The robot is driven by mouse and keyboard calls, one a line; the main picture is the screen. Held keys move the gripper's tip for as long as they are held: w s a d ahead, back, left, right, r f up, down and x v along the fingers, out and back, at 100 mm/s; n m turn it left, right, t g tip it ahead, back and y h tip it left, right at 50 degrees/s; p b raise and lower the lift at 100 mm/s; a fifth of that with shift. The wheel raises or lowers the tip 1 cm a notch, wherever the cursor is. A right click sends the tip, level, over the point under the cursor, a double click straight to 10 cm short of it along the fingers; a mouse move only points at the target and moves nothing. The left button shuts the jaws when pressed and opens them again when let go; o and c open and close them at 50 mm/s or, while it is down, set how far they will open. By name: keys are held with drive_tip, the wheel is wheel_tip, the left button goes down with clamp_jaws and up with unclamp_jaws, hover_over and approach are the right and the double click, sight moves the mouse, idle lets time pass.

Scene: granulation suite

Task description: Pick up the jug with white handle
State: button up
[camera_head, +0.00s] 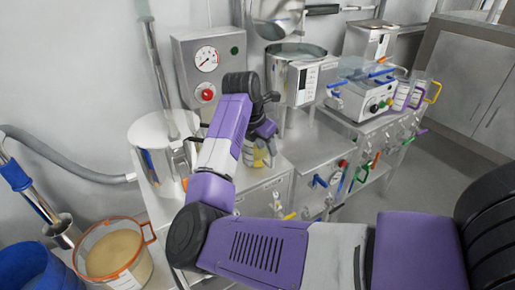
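I cannot make out a white handle on any jug in the head view. Two small labelled jugs stand at the right end of the right bench: a nearer one (402,96) and another with a yellow handle (432,92). My purple and white arm reaches over the left bench. A small yellowish item (258,157) shows right at the gripper. I cannot tell whether the gripper touches or holds it.
A steel pot (296,65) and a balance-like device (365,95) stand farther right. An orange-rimmed bucket (113,253) and blue bin (38,272) are at lower left.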

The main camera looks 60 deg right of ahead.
sight(272, 166)
drive_tip(key=x, duration=0.2)
drive_tip(key=s+x, duration=0.1)
drive_tip(key=x, duration=0.2)
drive_tip(key=shift+d+f+p, duration=0.15)
drive_tip(key=shift+p, duration=0.25)
drive_tip(key=shift+d+f, duration=0.2)
drive_tip(key=shift+f, duration=0.35)
drive_tip(key=shift+c, duration=0.5)
clamp_jaws()
